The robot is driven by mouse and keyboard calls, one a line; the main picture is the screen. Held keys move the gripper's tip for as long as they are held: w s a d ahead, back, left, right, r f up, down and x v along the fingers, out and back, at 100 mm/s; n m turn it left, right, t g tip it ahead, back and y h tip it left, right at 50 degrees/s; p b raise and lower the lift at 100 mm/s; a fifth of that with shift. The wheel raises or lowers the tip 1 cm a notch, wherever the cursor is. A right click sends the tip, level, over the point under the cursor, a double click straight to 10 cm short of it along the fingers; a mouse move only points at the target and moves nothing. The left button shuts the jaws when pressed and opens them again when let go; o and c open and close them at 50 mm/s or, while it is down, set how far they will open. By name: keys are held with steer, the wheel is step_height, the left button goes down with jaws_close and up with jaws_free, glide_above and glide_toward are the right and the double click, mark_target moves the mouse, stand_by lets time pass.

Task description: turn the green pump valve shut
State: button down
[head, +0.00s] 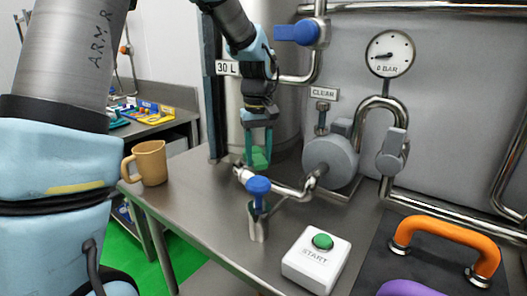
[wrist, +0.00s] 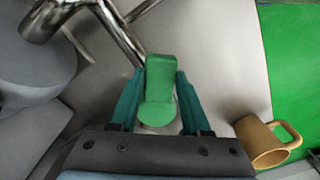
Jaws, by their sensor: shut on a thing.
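The green pump valve (head: 258,158) is on the pipework at the left of the grey pump. Its handle (wrist: 160,80) also shows in the wrist view, lying lengthwise between my two teal fingers. My gripper (head: 257,148) reaches down from above and is shut on the green handle; in the wrist view my gripper (wrist: 158,78) has one finger on each side of it. The valve's lower body is partly hidden by the fingers and handle in both views.
A blue-handled valve (head: 258,187) stands close in front of my gripper. The grey pump (head: 330,160) is to the right, below a gauge (head: 389,53) marked BAR. A tan mug (head: 150,162) stands left; a START button box (head: 317,259) is at the front. The table between is clear.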

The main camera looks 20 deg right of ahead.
steer(key=shift+w+a+m+p, duration=0.45)
steer(key=shift+a+m+p, duration=0.25)
steer(key=shift+m, duration=1.05)
steer(key=shift+w+a+m+p, duration=0.5)
steer(key=shift+a+m, duration=0.3)
steer(key=shift+m, duration=1)
steer(key=shift+w+a+m+p, duration=0.4)
steer(key=shift+a+m+p, duration=0.35)
steer(key=shift+m, duration=1)
steer(key=shift+w, duration=0.1)
steer(key=shift+c, duration=1.8)
jaws_free()
steer(key=shift+r, duration=0.1)
step_height(320, 180, up, 11)
steer(key=b, duration=0.2)
steer(key=shift+f, duration=0.2)
steer(key=shift+a, duration=0.1)
